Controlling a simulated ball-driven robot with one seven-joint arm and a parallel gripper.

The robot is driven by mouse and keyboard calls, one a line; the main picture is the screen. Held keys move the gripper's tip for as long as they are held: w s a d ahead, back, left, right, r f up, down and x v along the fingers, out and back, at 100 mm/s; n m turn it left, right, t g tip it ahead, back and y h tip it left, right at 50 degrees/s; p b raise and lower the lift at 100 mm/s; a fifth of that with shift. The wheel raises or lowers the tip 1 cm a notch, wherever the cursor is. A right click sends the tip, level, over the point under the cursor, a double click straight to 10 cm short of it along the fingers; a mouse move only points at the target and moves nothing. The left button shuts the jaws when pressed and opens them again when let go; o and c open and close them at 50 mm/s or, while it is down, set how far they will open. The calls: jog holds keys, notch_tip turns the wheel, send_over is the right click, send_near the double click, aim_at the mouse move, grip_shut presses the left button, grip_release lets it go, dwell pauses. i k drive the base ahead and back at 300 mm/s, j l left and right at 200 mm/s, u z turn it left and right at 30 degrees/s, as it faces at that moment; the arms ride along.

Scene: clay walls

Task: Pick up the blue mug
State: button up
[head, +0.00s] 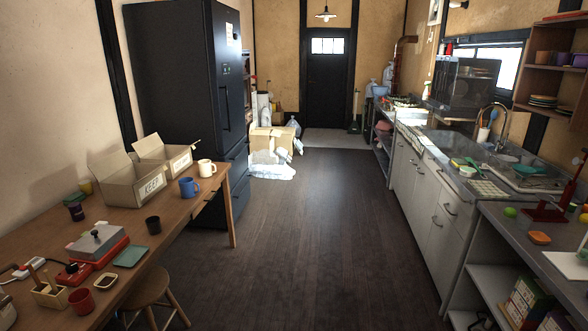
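The blue mug (189,188) stands upright on the wooden table (192,212) at the left, near the table's far right corner. Its handle shows on its right side. A cream mug (206,168) stands just behind it and to its right. An open cardboard box (122,192) with writing on its front is to its left. My gripper is not in view.
The dark floor (300,220) between table and right-hand counter (440,200) is clear.

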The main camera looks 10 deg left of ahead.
aim_at(186, 186)
jog(key=i+l, duration=0.1)
jog(key=i, duration=1.65)
jog(key=i+u, duration=0.4)
jog(key=i+l+u, duration=0.2)
jog(key=i+u, duration=0.2)
jog(key=i+l+u, duration=0.25)
jog(key=u, duration=0.15)
jog(key=i+l+u, duration=0.6)
jog(key=l, duration=0.2)
jog(key=i+l+u, duration=0.25)
jog(key=k+l, duration=0.1)
